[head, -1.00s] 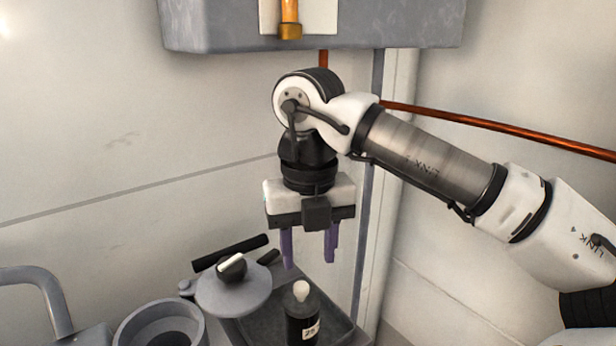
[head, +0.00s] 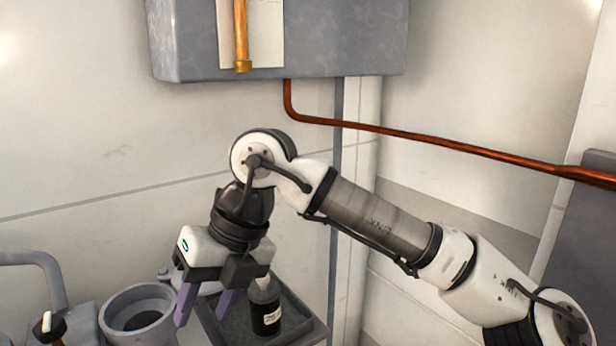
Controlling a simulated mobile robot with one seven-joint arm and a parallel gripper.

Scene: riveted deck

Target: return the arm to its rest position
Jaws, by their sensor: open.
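My gripper (head: 205,314) hangs from the bent arm with its two purple fingers pointing down and apart. It is open, and nothing shows between the fingers. It is tilted, with the fingertips leaning to the left. In the picture it lies between a grey round pot and a dark bottle (head: 265,309) with a pale label. My arm (head: 375,225) reaches in from the lower right, with its wrist joint highest.
The bottle stands in a dark tray (head: 299,325). The grey pot (head: 112,318) and a grey curved pipe (head: 50,273) are at left. A grey wall box (head: 180,40) hangs above. A copper pipe (head: 430,139) crosses the wall at right. Open space lies between box and arm.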

